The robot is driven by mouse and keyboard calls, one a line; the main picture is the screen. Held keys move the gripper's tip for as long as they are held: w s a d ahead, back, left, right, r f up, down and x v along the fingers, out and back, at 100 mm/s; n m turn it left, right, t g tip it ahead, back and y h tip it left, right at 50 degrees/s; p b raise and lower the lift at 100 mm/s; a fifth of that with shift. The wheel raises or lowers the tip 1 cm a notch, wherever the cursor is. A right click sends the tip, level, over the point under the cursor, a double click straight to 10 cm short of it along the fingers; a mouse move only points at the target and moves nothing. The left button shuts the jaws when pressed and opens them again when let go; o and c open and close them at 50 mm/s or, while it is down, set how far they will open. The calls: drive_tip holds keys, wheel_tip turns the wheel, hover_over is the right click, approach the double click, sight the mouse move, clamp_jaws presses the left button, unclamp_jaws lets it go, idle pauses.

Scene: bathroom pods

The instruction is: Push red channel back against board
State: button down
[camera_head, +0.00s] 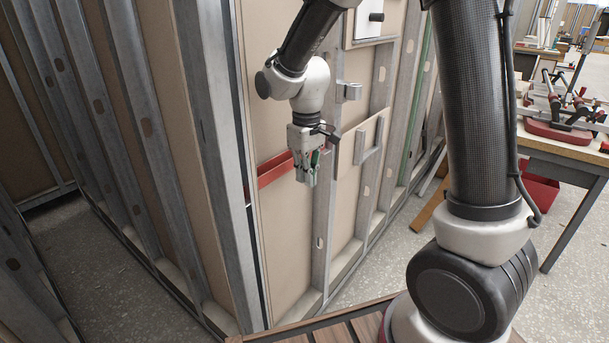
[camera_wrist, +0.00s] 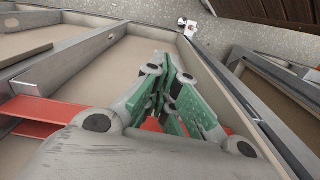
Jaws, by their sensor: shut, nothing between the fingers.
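The red channel (camera_head: 275,168) lies across the beige board (camera_head: 287,225) in the head view, between two upright metal studs. My gripper (camera_head: 308,183) is at its right end, pointing down, and hides part of that end. In the wrist view the red channel (camera_wrist: 40,112) shows at the left and again to the right, passing behind my gripper (camera_wrist: 172,88). The gripper's green-padded fingers are shut and empty. I cannot tell whether they touch the channel, or how wide any gap between channel and board (camera_wrist: 245,125) is.
A metal stud (camera_head: 325,215) stands just right of my gripper. A grey bracket (camera_head: 349,92) sticks out above it, and a framed panel (camera_head: 369,140) is at the right. A workbench (camera_head: 570,150) with tools and a red bin (camera_head: 540,188) stand farther right.

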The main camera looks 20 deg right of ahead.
wheel_tip(320, 180, up, 10)
drive_tip(key=s+d+r+m+t, duration=0.2)
drive_tip(key=s+d+m, duration=0.1)
drive_tip(key=s+d, duration=0.5)
drive_tip(key=s+d+r+m+t, duration=0.2)
drive_tip(key=s+d, duration=0.6)
drive_tip(key=s, duration=0.5)
drive_tip(key=shift+s+d+r+m, duration=0.15)
drive_tip(key=shift+s+r+m, duration=0.2)
drive_tip(key=shift+r+m, duration=0.2)
drive_tip(key=shift+f, duration=0.1)
